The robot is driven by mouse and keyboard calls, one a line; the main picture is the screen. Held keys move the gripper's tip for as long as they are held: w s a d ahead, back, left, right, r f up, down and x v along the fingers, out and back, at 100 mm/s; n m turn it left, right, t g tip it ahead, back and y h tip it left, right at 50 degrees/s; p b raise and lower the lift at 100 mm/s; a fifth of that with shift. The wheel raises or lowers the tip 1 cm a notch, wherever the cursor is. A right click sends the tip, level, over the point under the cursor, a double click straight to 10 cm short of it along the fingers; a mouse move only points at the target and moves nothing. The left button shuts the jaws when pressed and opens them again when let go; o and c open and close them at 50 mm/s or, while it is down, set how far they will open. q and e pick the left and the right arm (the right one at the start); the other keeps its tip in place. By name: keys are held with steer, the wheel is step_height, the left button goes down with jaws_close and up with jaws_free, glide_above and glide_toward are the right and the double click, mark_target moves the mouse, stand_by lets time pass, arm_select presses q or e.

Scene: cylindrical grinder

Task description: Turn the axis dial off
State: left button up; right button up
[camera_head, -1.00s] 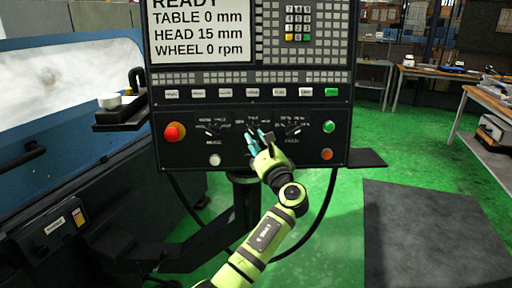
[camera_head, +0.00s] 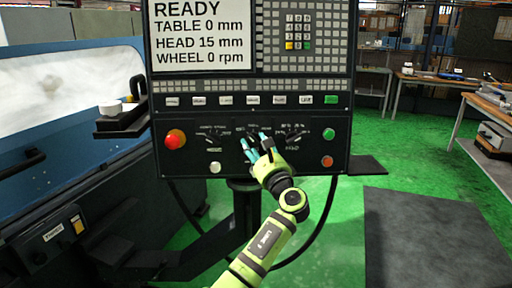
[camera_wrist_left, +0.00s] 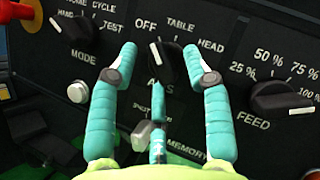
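The axis dial (camera_wrist_left: 162,68) is a black knob on the dark control panel in the left wrist view. Its white pointer line leans up and slightly left, toward the OFF label (camera_wrist_left: 145,25); TABLE and HEAD are to the right. My left gripper (camera_head: 256,143) is in front of the panel's middle dial in the head view. In the left wrist view its teal fingers (camera_wrist_left: 160,62) are spread open on both sides of the dial, with a gap visible on each side. Another teal finger shows below the knob. Whether any finger touches the dial cannot be told. My right gripper is out of view.
The mode dial (camera_wrist_left: 75,28) is left of the axis dial and the feed dial (camera_wrist_left: 282,98) is right. A red button (camera_head: 175,139), a green button (camera_head: 329,134) and an orange button (camera_head: 327,161) share the panel. The screen (camera_head: 202,38) reads READY.

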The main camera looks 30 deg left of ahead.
arm_select(q)
steer(key=shift+d+f, duration=0.1)
steer(key=v, duration=1.1)
steer(key=shift+s+d, duration=0.3)
